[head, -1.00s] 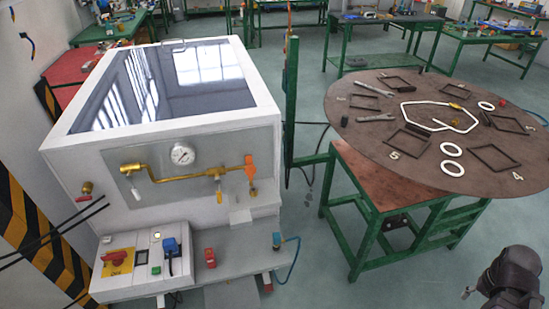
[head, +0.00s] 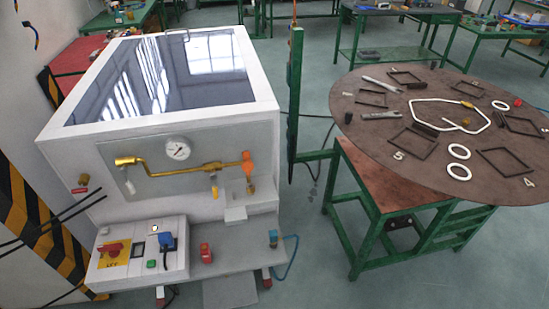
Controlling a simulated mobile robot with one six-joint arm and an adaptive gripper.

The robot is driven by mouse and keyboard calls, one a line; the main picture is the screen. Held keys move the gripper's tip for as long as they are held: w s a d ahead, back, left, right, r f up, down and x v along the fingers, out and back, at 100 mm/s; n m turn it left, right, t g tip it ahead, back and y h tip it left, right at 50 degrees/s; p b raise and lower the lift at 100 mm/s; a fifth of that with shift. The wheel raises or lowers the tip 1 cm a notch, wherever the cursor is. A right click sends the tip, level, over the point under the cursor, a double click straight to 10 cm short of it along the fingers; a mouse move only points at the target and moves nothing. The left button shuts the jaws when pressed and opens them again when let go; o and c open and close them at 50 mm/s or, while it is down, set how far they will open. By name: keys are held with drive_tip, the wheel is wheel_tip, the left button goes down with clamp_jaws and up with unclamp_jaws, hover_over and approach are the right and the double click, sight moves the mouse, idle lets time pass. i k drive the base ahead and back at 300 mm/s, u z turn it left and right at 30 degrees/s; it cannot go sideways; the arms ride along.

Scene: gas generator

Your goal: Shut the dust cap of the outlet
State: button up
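The gas generator (head: 215,150) is a white cabinet with a dark glossy top at the left. Its front panel carries a round gauge (head: 178,151) and a brass pipe (head: 165,171). A yellow handle (head: 214,186) hangs from the pipe. An orange handle (head: 248,163) stands at the pipe's right end, with a small brass fitting (head: 250,187) below it. I cannot tell which fitting is the outlet, nor make out its dust cap or whether it is open. My gripper is not in view.
On the generator's lower ledge are a control box (head: 138,255), a red fitting (head: 206,253) and a blue fitting (head: 273,238) with a blue hose (head: 290,262). A round brown table (head: 420,180) with frames and white rings stands at right. Floor shows between them.

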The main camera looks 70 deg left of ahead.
sight(248, 166)
drive_tip(key=z, duration=1.05)
drive_tip(key=k, duration=1.15)
drive_tip(key=u, duration=2.1)
